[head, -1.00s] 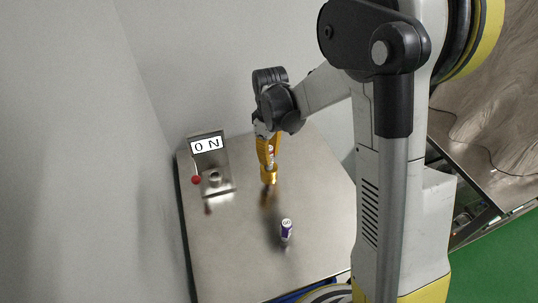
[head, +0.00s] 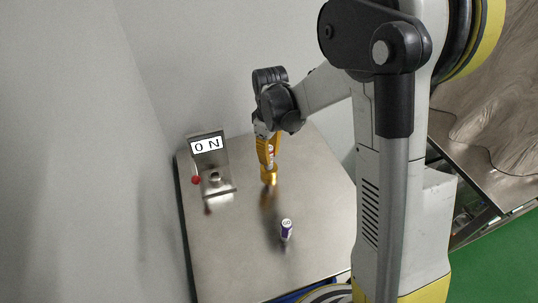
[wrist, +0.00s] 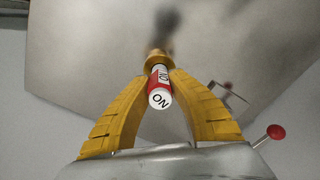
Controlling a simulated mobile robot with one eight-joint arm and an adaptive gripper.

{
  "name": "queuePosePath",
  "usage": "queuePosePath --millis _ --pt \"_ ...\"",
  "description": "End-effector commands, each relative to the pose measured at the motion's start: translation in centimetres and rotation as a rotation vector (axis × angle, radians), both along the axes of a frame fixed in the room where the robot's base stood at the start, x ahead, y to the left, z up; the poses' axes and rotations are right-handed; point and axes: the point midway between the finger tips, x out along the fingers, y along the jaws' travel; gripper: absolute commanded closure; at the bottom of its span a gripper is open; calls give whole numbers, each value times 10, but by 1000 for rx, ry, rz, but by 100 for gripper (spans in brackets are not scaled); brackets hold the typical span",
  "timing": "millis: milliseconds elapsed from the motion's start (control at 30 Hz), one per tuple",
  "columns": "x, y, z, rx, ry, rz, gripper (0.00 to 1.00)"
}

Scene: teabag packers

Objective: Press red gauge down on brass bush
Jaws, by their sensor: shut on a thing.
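The red gauge (wrist: 161,88) is a red and white cylinder marked "ON". My gripper (head: 269,162) is shut on it, with yellow fingers on either side. In the wrist view my gripper (wrist: 158,82) holds the gauge with its printed end towards the camera. The brass bush (head: 269,179) is a gold ring at the fingertips, at the gauge's far end; it also shows in the wrist view (wrist: 156,58). The gauge and the bush look in line. How far the gauge sits in the bush is hidden.
A purple and white cylinder (head: 286,230) stands on the steel table (head: 235,250), nearer the front. A metal fixture (head: 216,184) with an "ON" sign (head: 207,145) and a red-knobbed lever (head: 196,180) stands at left. Walls border the table's left and back.

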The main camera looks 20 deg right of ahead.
Motion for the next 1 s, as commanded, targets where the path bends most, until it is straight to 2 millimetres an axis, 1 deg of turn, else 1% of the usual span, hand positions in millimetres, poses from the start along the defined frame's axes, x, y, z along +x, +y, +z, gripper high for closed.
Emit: queuePosePath --millis 800,1000 --pt "0 0 55 0 0 0 100" --pt "0 0 59 0 0 0 100"
